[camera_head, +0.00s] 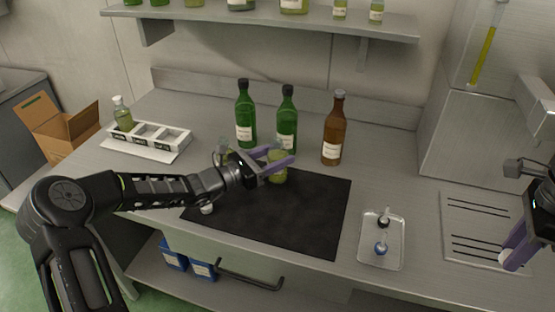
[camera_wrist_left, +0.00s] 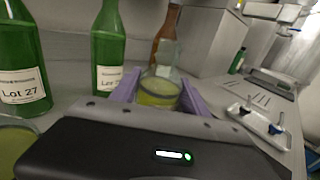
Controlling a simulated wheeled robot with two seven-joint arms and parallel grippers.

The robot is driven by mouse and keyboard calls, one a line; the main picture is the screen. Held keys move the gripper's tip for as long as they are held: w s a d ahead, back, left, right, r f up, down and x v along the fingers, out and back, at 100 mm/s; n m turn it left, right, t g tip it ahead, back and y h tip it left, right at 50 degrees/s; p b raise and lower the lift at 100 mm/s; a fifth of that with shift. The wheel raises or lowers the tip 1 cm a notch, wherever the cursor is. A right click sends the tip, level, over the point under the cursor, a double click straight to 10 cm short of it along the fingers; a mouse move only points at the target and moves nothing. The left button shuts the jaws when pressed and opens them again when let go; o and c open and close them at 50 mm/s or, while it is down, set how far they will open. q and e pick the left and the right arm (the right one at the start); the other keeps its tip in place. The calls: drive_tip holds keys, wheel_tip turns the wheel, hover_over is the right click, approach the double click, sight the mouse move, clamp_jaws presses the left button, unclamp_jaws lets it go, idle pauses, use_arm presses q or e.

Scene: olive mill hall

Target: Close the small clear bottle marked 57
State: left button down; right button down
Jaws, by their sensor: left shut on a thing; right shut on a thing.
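My left gripper (camera_head: 278,158) is shut on a small clear bottle (camera_head: 277,174) with yellow-green oil, at the far part of the dark mat. The bottle also shows between the purple fingers in the left wrist view (camera_wrist_left: 158,92); no number is legible on it. My right gripper (camera_head: 512,247) is at the right edge, above the grooved drain area, shut on a small white round thing, seemingly a cap (camera_head: 503,257). Another clear vessel (camera_head: 222,153) is partly hidden behind my left gripper. A white cap-like piece (camera_head: 207,209) lies on the mat's left part.
Two green bottles (camera_head: 245,120) (camera_head: 287,125) and a brown bottle (camera_head: 334,135) stand behind the mat. A metal tray (camera_head: 368,258) holds small pieces, one blue. A white rack (camera_head: 150,139) with a small bottle (camera_head: 123,118) is at left. The mat's (camera_head: 300,225) front is clear.

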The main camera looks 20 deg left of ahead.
sight(277, 138)
use_arm(q)
drive_tip(key=shift+r+b, duration=0.45)
drive_tip(key=shift+r, duration=3.5)
drive_tip(key=shift+r, duration=0.1)
drive_tip(key=c, duration=1.2)
unclamp_jaws()
clamp_jaws()
